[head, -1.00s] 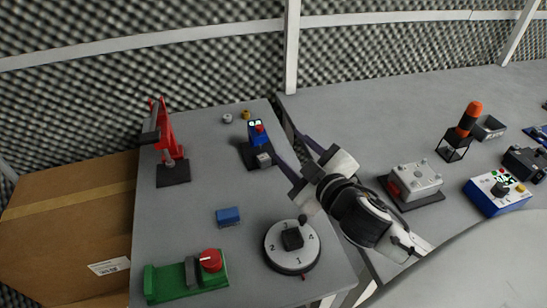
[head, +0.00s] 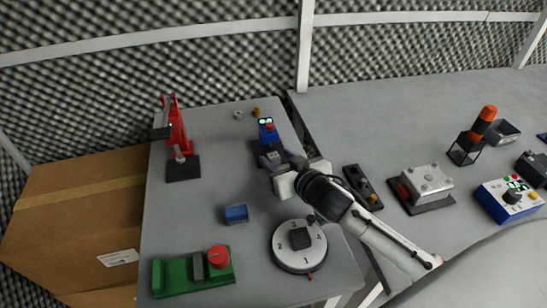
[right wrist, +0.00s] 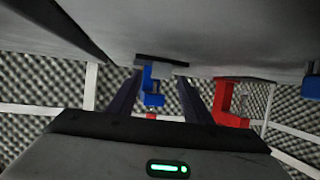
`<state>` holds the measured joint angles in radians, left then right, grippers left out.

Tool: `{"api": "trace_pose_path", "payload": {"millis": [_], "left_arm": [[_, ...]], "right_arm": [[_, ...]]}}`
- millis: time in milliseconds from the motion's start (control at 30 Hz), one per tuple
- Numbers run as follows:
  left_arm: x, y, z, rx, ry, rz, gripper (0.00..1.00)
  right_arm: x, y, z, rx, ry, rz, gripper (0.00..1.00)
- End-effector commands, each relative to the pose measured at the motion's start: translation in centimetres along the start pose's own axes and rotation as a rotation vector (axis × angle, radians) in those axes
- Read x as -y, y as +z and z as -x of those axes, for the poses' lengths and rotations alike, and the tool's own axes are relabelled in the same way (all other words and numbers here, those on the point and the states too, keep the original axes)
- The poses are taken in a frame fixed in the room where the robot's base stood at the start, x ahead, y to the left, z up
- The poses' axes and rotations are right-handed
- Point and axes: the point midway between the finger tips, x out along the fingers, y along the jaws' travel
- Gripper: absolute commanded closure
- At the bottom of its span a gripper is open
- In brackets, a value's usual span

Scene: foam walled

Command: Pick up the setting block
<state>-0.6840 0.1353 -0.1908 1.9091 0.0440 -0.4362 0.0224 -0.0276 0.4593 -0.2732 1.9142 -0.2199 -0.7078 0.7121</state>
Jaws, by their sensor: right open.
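A small grey block (head: 273,155), which I take to be the setting block, sits on the dark base in front of a blue gauge (head: 267,131) with a lit display. My right gripper (head: 277,161) is open, with its fingers at the near side of that block. Whether they flank it is hard to tell. In the right wrist view the scene is upside down. The blue gauge (right wrist: 152,88) shows between the two open fingers (right wrist: 160,105), and the grey block (right wrist: 178,68) is near the dark base. My left gripper is not in view.
A red press (head: 177,135) stands to the left. A blue block (head: 236,213), a round numbered dial (head: 287,258) and a green fixture (head: 172,275) are nearer. Small round parts (head: 255,111) lie behind the gauge. A cardboard box (head: 65,215) is left of the table.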

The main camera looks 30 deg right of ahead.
Motion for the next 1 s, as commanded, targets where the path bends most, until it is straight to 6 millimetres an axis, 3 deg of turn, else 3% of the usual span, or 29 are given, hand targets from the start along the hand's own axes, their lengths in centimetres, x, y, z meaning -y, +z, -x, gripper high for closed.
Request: {"api": "trace_pose_path", "payload": {"millis": [133, 367, 633, 1000], "left_arm": [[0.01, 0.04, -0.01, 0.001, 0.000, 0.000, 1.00], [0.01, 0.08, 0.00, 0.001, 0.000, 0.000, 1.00], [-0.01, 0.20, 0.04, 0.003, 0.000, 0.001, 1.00], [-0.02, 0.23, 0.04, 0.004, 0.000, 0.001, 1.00]], "right_arm": [[0.02, 0.01, -1.19, 0.000, 0.000, -0.001, 0.55], [0.03, 0.08, -1.25, 0.001, 0.000, -0.001, 0.55], [0.03, 0.08, -1.22, 0.001, 0.000, 0.000, 1.00], [0.05, -0.53, -1.04, -0.003, -0.001, -0.001, 1.00]]}}
